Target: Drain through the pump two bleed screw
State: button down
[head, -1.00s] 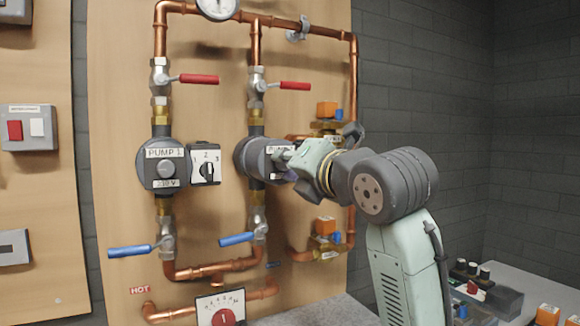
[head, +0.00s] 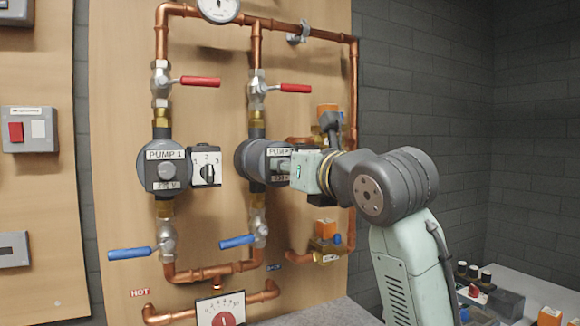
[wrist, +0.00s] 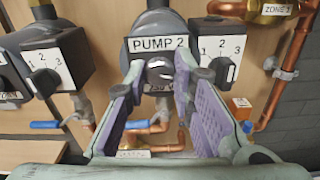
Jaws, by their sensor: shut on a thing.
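Pump two (head: 247,160) is the right-hand grey round pump on the wooden board. Its "PUMP 2" label shows in the wrist view (wrist: 158,44). The bleed screw (wrist: 159,70) is the silvery knob in the middle of the pump's face, below the label. My gripper (wrist: 160,74) is shut on it, with a fingertip at each side. In the head view my gripper (head: 286,166) reaches the pump from the right and hides most of its face. The screw's slot and any water cannot be made out.
Pump one (head: 155,165) with its speed switch (head: 207,165) is to the left. Pump two's speed switch (wrist: 221,55) is close right of my fingers. Red-handled valves (head: 295,88) are above, blue-handled valves (head: 237,241) below. Copper pipes surround the pumps.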

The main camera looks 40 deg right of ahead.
dwell(0.4)
jog(key=c, duration=1.4)
grip_release()
jog(key=shift+o, duration=0.2)
jog(key=v, duration=1.2)
jog(key=shift+f, duration=0.1)
